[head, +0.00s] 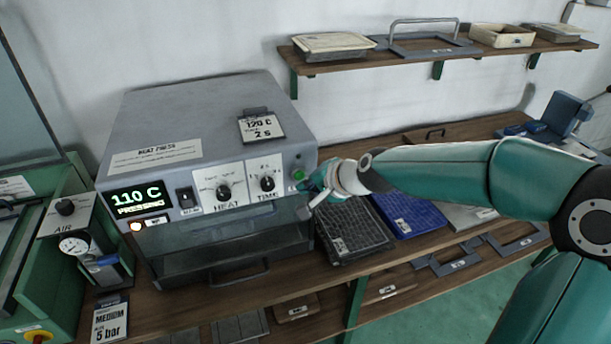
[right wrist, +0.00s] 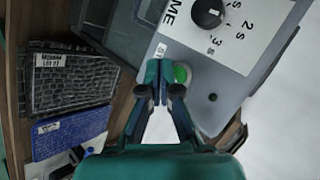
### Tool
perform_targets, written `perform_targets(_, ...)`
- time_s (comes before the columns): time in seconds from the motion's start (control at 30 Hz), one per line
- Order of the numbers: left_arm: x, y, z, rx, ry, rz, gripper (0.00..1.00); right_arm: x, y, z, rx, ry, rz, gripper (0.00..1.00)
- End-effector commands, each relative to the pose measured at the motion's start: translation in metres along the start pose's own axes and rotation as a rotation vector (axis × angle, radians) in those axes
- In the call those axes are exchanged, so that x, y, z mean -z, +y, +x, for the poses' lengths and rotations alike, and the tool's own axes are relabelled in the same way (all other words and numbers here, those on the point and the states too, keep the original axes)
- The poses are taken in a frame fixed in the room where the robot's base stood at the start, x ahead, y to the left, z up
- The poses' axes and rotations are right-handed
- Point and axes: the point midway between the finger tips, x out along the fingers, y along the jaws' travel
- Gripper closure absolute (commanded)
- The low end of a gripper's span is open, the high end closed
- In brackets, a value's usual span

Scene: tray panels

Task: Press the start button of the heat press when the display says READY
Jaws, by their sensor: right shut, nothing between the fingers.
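The heat press (head: 190,115) is a grey box on the wooden bench. Its display (head: 138,201) reads "110 C" with "PRESSING" below. The green start button (head: 298,173) is at the right end of the front panel; the right wrist view also shows the button (right wrist: 181,74). My right gripper (head: 308,197) is shut and empty at that end. Its fingertips (right wrist: 160,76) lie beside and partly over the button in the wrist view; I cannot tell whether they touch it. My left gripper is out of view.
The HEAT knob (head: 224,193) and TIME knob (head: 267,183) sit left of the button. A card (head: 261,127) reading "120 C 2 s" stands on the press. Dark (head: 352,228) and blue (head: 408,214) panels lie to the right. A green air unit (head: 40,260) stands left.

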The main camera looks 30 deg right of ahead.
Motion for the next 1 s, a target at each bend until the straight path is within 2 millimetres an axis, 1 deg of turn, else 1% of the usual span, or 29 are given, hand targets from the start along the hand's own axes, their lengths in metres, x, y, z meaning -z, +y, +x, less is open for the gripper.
perform_targets(0.3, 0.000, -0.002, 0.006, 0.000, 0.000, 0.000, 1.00, -0.015, 0.016, -0.021, 0.002, 0.001, 0.000, 1.00)
perform_targets(0.5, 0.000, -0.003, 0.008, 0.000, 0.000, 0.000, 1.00, -0.023, 0.023, -0.031, 0.001, 0.000, -0.001, 1.00)
perform_targets(1.0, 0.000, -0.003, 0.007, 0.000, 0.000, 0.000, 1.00, -0.024, 0.024, -0.032, 0.000, 0.000, 0.000, 1.00)
